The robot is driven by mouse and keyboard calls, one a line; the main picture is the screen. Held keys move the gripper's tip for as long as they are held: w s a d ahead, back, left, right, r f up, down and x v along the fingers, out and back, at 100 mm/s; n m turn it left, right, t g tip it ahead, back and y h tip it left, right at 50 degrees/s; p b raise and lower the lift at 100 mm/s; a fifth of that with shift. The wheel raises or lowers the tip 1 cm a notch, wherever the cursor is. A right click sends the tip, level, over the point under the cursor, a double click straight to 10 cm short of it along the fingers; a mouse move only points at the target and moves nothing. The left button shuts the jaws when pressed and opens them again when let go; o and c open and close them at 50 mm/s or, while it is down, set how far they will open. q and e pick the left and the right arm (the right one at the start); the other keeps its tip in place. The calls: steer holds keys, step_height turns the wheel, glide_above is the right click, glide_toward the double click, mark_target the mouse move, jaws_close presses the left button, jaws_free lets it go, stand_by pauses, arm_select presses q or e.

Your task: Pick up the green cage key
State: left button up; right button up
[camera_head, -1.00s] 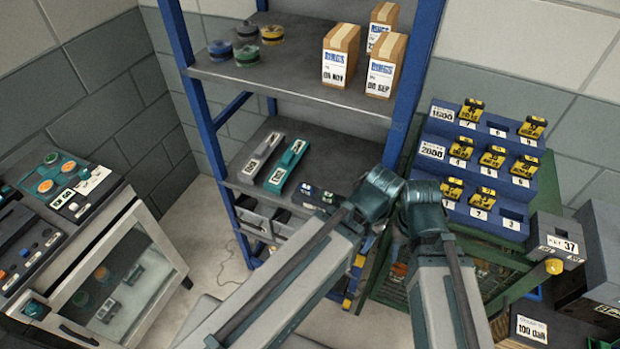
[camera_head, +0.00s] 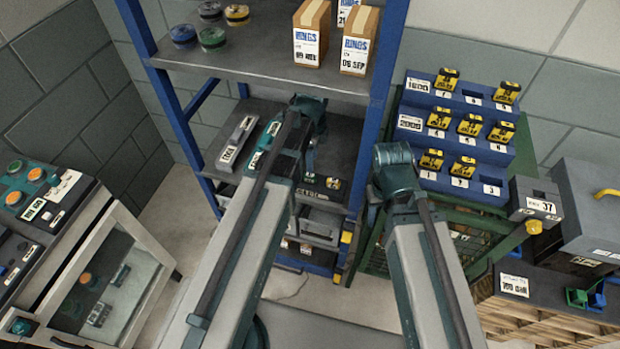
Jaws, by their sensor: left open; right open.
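I cannot make out a green cage key for certain. A grey box (camera_head: 535,199) with a white label reading 37 hangs at the right, with a yellow knob (camera_head: 534,227) below it. A green mesh cage (camera_head: 462,222) stands under the blue stepped rack, partly hidden by my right arm. A small green object (camera_head: 577,298) and a small blue object (camera_head: 598,299) lie at the lower right; I cannot tell if either is a key. Both my arms reach up from the bottom, their teal joints before the shelving and the cage. No fingertips show on either arm.
A blue stepped rack (camera_head: 496,148) holds several yellow-black blocks. Blue-posted shelving (camera_head: 250,77) with boxes and round pieces stands in the middle. A glass-fronted cabinet (camera_head: 160,262) is at left. A grey case (camera_head: 590,200) is at right. Some floor is clear.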

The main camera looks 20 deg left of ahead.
mark_target(310, 175)
arm_select(q)
steer(key=shift+w+a+m, duration=0.3)
steer(key=shift+m, duration=0.1)
steer(key=shift+f, duration=0.1)
steer(key=shift+f+b, duration=1.1)
steer(key=shift+b, duration=0.05)
steer(key=shift+s, duration=0.1)
steer(key=f+b, duration=0.5)
steer(key=shift+s+f, duration=0.15)
steer(key=shift+s, duration=0.1)
jaws_close()
